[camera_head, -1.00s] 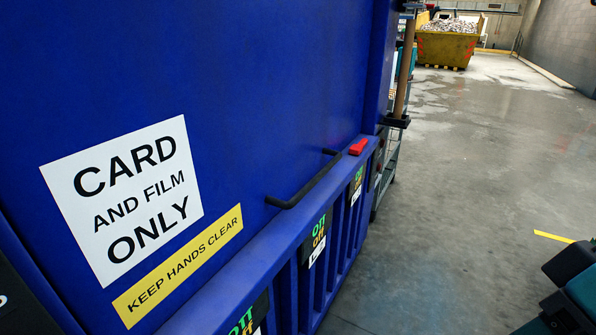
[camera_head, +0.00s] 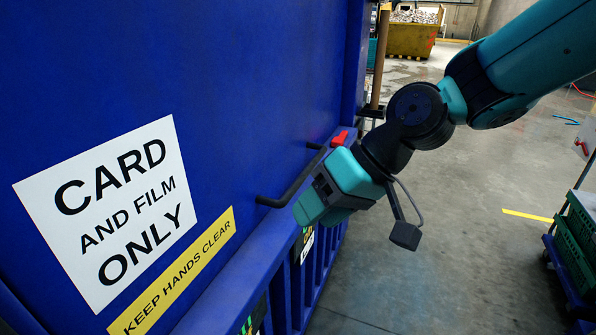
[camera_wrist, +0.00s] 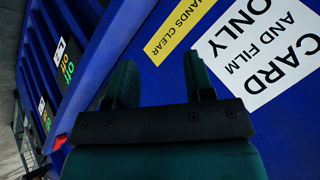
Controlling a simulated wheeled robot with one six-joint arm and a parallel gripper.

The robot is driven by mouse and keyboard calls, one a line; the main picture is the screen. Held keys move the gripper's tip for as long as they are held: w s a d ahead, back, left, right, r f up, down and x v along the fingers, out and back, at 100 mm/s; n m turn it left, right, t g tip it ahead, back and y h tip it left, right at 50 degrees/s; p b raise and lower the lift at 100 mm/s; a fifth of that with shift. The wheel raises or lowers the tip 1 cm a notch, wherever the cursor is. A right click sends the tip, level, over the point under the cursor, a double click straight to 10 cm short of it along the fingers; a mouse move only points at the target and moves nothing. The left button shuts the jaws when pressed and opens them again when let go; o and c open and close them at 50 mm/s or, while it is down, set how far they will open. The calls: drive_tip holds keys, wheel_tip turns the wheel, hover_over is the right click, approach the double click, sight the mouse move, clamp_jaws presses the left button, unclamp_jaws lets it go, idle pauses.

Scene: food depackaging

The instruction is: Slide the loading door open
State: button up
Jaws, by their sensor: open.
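The blue loading door (camera_head: 250,80) fills the left of the head view and bears a white "CARD AND FILM ONLY" sign (camera_head: 110,212) and a yellow "KEEP HANDS CLEAR" strip (camera_head: 172,277). In the wrist view, the open fingers (camera_wrist: 160,84) point at the blue door face (camera_wrist: 155,92) below the yellow strip. The handle is not clear there.
A red piece (camera_head: 339,138) sits on the ledge at the handle's far end. A blue ribbed lower panel (camera_head: 292,275) juts out below the door. A trolley with green crates (camera_head: 578,235) stands at the right. Grey floor (camera_head: 450,270) between is clear.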

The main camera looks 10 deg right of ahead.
drive_tip(key=w+d+f+m+t+y, duration=0.1)
drive_tip(key=w+f+m+t, duration=0.1)
drive_tip(key=w, duration=0.4)
drive_tip(key=w+d+f+m+t+y, duration=0.1)
drive_tip(key=w+d+f+m, duration=0.1)
drive_tip(key=w, duration=0.4)
drive_tip(key=m+t+h, duration=0.2)
drive_tip(key=m+t, duration=0.7)
drive_tip(key=m, duration=0.2)
approach(308, 170)
drive_tip(key=p+x, duration=0.1)
drive_tip(key=x, duration=0.3)
drive_tip(key=p+x, duration=0.2)
drive_tip(key=x, duration=0.1)
drive_tip(key=d+p+x, duration=0.1)
drive_tip(key=p+x, duration=0.1)
drive_tip(key=x, duration=0.2)
drive_tip(key=shift+w+a+f, duration=0.1)
drive_tip(key=shift+w+f, duration=0.35)
clamp_jaws()
